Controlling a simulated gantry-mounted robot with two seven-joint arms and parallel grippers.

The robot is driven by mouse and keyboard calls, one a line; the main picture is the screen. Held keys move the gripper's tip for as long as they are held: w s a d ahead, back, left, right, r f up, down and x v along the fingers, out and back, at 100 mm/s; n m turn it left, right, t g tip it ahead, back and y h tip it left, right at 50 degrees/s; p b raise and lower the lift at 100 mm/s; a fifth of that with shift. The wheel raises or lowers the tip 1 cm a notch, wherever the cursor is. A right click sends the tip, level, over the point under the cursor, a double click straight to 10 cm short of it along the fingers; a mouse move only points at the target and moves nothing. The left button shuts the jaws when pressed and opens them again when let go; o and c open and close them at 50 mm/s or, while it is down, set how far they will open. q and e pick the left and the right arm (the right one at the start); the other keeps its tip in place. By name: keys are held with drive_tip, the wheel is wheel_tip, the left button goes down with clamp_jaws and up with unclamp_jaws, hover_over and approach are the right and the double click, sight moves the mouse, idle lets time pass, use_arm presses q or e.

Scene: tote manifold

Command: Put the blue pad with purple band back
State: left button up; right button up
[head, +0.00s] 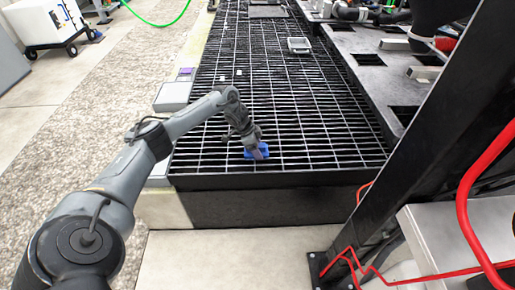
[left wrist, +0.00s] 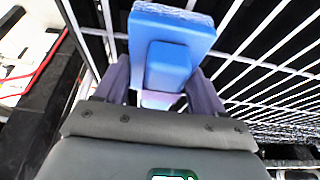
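The blue pad (head: 250,154) is at the near end of the black grate, under my left gripper (head: 257,147). In the left wrist view the pad (left wrist: 172,29) shows as a thick blue slab with a smaller blue block on its near face. The two dark purple-grey fingers of my left gripper (left wrist: 160,88) stand apart on either side of that block. A gap shows at the left finger; the right finger is close to the block or touching it. A pale lilac patch shows below the block; I cannot tell whether it is the purple band. My right gripper is not in view.
The grate (head: 300,110) is mostly clear, with a small grey tray (head: 299,45) farther back. A grey box (head: 172,97) and a purple item (head: 185,71) sit along its left edge. A black post (head: 415,130) and red hoses (head: 470,200) stand at the right.

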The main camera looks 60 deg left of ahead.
use_arm(q)
drive_tip(key=o, duration=0.4)
